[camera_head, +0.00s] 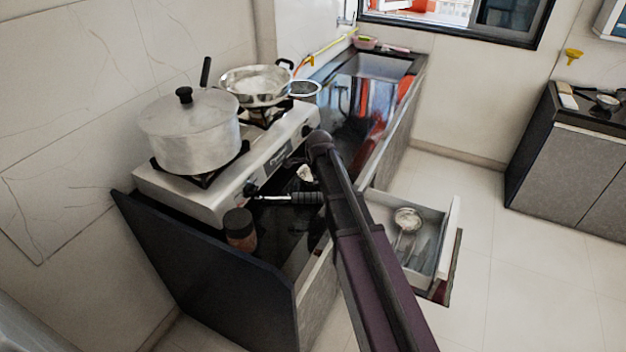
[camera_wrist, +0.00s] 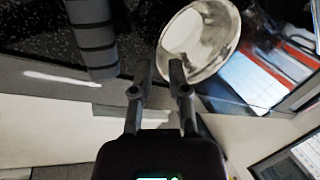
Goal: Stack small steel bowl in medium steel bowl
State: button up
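One shiny round steel bowl (camera_wrist: 222,38) stands on the dark counter in the wrist view. I cannot tell whether it is the small or the medium one, and no second bowl shows clearly there. My gripper (camera_wrist: 159,68) has its two fingers apart at the bowl's near left rim. The right finger overlaps the rim in the picture; contact cannot be told. In the head view my arm hides the gripper. A small pale piece (camera_head: 305,173) shows left of the arm and may be part of a bowl.
A ribbed grey handle (camera_wrist: 92,38) lies left of my gripper. The stove carries a lidded pot (camera_head: 190,135) and a wok (camera_head: 255,88). A brown jar (camera_head: 240,230) stands on the near counter. An open drawer (camera_head: 448,235) holding utensils juts out right of my arm.

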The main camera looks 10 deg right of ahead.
aim_at(314, 187)
jog(key=shift+b+x, duration=2)
jog(key=shift+x, duration=0.3)
jog(key=shift+s, duration=0.1)
grip_shut()
